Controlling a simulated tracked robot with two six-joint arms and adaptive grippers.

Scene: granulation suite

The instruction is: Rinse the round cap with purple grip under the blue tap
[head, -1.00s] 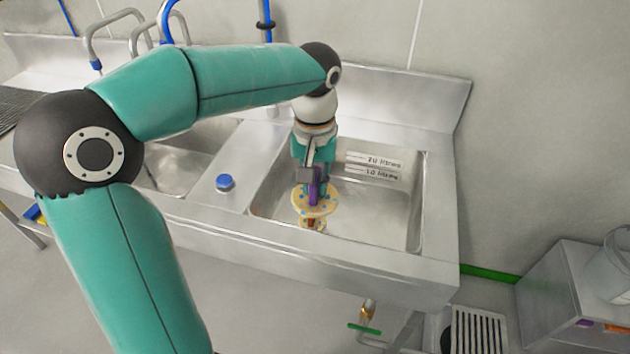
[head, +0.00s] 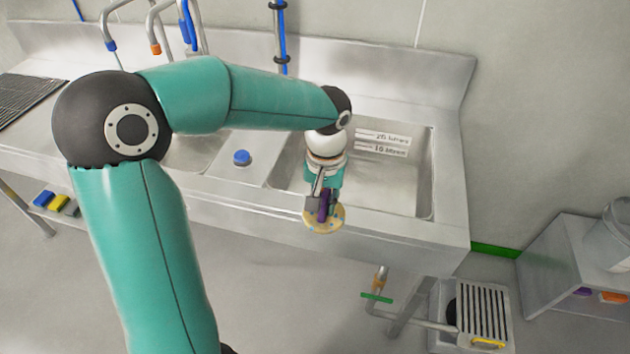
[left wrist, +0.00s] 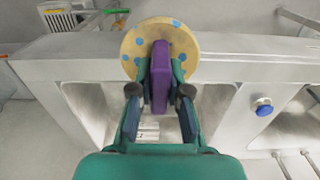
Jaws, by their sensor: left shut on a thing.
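The round cap (head: 325,227) is a pale yellow disc with blue spots and an upright purple grip (head: 323,206). My left gripper (head: 321,200) is shut on that grip and holds the cap at the front rim of the right basin (head: 400,195). In the left wrist view the cap (left wrist: 136,45) is beyond the fingers, with the purple grip (left wrist: 160,75) between them. A tap with a blue tip (head: 111,46) stands at the back left of the sink, away from the cap. My right gripper is not in view.
A tap with an orange tip (head: 155,48) and a blue hose (head: 187,20) stand beside the blue-tipped tap. A blue knob (head: 242,157) sits on the ledge between the basins. A grated drain (head: 482,310) and a grey cabinet (head: 560,275) are at the lower right.

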